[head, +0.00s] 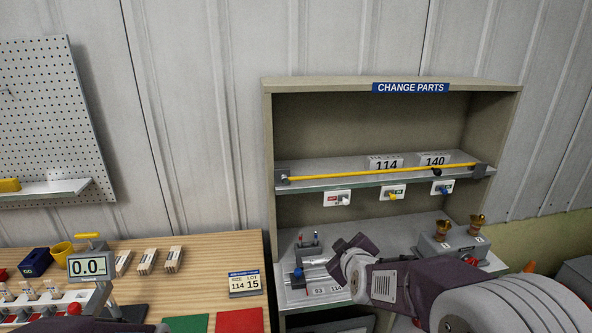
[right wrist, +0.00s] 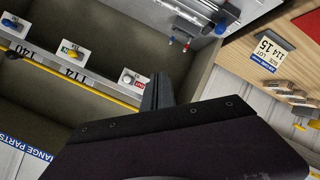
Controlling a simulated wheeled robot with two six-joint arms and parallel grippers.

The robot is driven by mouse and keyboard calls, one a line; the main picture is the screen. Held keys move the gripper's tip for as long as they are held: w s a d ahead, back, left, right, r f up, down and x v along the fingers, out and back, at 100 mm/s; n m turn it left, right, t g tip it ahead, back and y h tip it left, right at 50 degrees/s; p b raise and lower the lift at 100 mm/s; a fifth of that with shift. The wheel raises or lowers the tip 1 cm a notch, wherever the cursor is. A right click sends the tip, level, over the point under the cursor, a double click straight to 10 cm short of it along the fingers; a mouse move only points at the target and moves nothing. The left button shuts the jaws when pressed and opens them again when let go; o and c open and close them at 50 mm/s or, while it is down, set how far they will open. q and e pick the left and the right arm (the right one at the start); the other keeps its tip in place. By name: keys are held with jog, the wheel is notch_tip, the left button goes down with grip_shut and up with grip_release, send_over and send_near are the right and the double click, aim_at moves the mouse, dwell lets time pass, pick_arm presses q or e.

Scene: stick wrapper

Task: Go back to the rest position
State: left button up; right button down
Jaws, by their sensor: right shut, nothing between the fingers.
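My right gripper (right wrist: 157,92) is shut and empty in the right wrist view, pointing up toward the shelf cabinet. In the head view my right arm comes in from the lower right, in front of the cabinet's lower shelf; its fingertips are hard to make out there. A dark piece at the bottom left edge of the head view may be part of my left arm, but the left gripper does not show.
The CHANGE PARTS cabinet (head: 268,130) has a yellow bar (head: 380,172) across its upper shelf. Metal parts (head: 447,245) stand on the lower shelf. The wooden table (head: 215,252) at left holds a 0.0 gauge (head: 88,266), small blocks and a 114/15 card (head: 244,283).

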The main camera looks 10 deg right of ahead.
jog(key=s+f+m+g, duration=0.3)
jog(key=s+f+g, duration=0.2)
jog(key=s+f, duration=0.3)
jog(key=s+a+f+m+g+y, duration=0.1)
jog(key=s+f+m+g, duration=0.3)
jog(key=s, duration=1.2)
notch_tip(320, 180, down, 4)
jog(key=shift+a+f+m+g, duration=0.1)
jog(key=shift+a+m+g, duration=0.2)
jog(key=shift+g, duration=0.9)
